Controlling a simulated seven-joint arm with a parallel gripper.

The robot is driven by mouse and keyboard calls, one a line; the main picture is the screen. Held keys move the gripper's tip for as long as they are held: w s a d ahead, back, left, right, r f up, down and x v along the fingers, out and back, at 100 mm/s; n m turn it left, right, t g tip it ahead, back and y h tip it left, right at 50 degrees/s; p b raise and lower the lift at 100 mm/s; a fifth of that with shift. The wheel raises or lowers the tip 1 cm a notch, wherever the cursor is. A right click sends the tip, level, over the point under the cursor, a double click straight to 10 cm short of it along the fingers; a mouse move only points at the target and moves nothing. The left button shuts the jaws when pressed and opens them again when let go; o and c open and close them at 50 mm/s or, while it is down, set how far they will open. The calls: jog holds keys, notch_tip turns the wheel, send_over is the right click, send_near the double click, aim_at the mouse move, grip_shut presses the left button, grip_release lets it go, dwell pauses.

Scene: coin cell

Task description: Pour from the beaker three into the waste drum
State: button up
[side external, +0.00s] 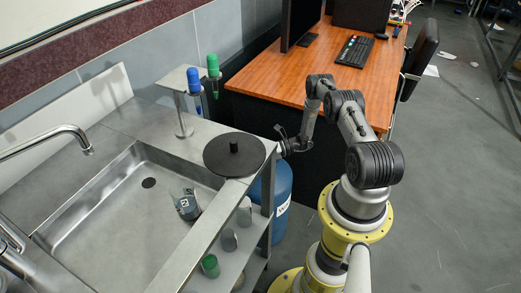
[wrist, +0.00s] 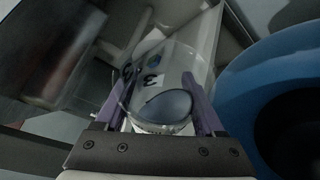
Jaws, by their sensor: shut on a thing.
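In the wrist view my gripper (wrist: 157,88) is shut on a clear beaker (wrist: 176,68) marked "3", with one purple finger on each side. A dark blue-grey rounded patch shows inside the beaker; I cannot tell whether it is liquid. The blue waste drum (wrist: 250,70) is at the right of that view, with its dark round opening beside the beaker. In the side view my gripper (side external: 286,142) is near the counter's right edge, above the drum (side external: 283,190). The beaker is not clear there.
A black round lid with a knob (side external: 222,163) lies on the counter's corner. A small labelled vessel (side external: 187,206) lies in the sink. A stand (side external: 182,118) holds blue- and green-topped items. Several small containers (side external: 210,265) stand on the lower shelf.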

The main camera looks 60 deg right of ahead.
jog(key=shift+f+m+y+b, duration=0.15)
jog(key=shift+m+y+b, duration=0.15)
jog(key=shift+m+b, duration=0.15)
dwell(0.3)
jog(key=shift+d+r+m+t+y+b, duration=0.15)
jog(key=shift+r+m+t+y+b, duration=0.25)
jog(key=shift+m+b, duration=0.4)
dwell(0.4)
jog(key=shift+w+d+r+m+t+b, duration=0.15)
jog(key=shift+d+r+m+b, duration=0.15)
jog(key=shift+b, duration=0.25)
jog(key=shift+d+r+m+t+b, duration=0.15)
jog(key=shift+d+r+b, duration=0.05)
jog(key=shift+d+b, duration=0.25)
dwell(0.3)
jog(key=shift+w+d+r+m+t+y, duration=0.1)
jog(key=shift+d+r+m+t+y, duration=0.15)
jog(key=shift+m, duration=0.25)
jog(key=shift+d+r+m+t+y, duration=0.15)
jog(key=shift+r+m, duration=0.15)
jog(key=shift+m, duration=0.2)
dwell(0.9)
jog(key=shift+d+f+m+t, duration=0.15)
jog(key=shift+f+m+t, duration=0.15)
jog(key=shift+m, duration=0.3)
dwell(0.4)
